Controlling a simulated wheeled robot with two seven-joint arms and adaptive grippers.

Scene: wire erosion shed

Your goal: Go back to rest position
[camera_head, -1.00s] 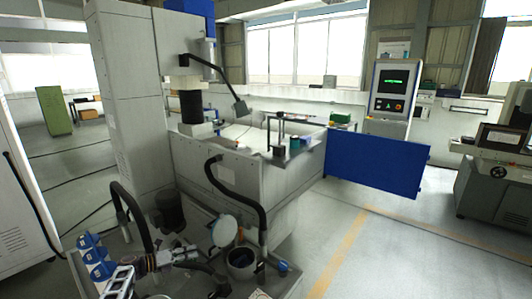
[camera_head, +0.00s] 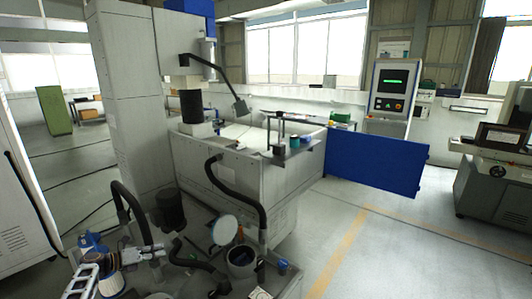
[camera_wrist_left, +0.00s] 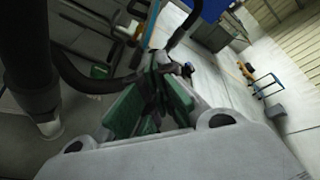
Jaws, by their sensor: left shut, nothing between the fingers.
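My right gripper is in neither view.
Beside my left gripper are a blue and white object (camera_head: 90,243) and black hoses. A round white disc (camera_head: 225,229) and a grey pot (camera_head: 241,261) stand to its right. A blue panel (camera_head: 375,162) juts from the machine.

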